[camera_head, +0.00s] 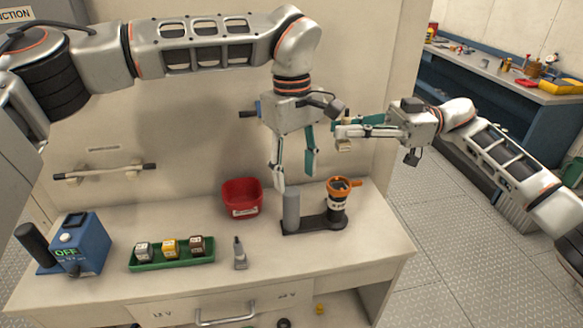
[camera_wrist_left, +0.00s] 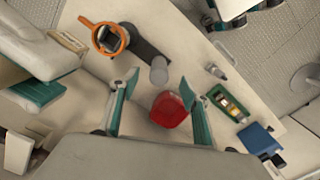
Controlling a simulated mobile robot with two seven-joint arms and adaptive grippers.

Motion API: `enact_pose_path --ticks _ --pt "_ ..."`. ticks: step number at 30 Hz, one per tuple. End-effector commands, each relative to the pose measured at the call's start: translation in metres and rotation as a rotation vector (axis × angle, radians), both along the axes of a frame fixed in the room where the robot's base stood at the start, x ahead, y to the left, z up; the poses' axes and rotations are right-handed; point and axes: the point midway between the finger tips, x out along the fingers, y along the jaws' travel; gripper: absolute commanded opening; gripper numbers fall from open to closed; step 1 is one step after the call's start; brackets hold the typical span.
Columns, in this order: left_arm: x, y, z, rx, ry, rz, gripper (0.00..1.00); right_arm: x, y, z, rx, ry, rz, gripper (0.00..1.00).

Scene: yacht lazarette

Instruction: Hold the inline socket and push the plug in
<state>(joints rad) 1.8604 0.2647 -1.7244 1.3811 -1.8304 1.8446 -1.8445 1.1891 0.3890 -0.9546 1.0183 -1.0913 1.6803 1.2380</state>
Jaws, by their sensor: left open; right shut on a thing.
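A black socket with an orange collar (camera_head: 338,207) stands upright on a dark base (camera_head: 310,226), beside a grey post (camera_head: 291,211). The collar (camera_wrist_left: 124,38) and post (camera_wrist_left: 158,70) also show in the left wrist view. My left gripper (camera_head: 295,180) points down, open and empty, above the post. My right gripper (camera_head: 343,132) is shut on a small beige block (camera_head: 344,146), which could be the plug. It holds the block above the socket, clear of it. The gripper's fingers hide part of the block.
A red bin (camera_head: 241,197) stands behind. A green tray (camera_head: 172,254) holds three small blocks, grey, yellow and brown. A small grey tool (camera_head: 239,253) stands right of the tray. A blue box (camera_head: 83,245) is at the left. The bench's front right is clear.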

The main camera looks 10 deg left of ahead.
Motion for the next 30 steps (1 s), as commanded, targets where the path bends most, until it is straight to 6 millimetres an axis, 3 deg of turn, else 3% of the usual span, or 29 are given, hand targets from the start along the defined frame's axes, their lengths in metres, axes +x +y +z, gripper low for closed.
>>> enact_pose_path --ticks 8,21,30 --pt "0.007 0.009 -0.015 0.042 -0.023 -0.005 0.47 0.000 0.000 0.000 0.000 0.000 0.000 0.00" --pt "0.007 0.008 -0.091 0.040 -0.021 -0.005 0.47 0.000 0.000 0.000 0.000 0.000 0.000 0.00" --pt "0.007 0.008 -0.119 0.039 -0.023 -0.005 0.47 0.000 0.000 0.000 0.000 0.000 0.000 0.00"
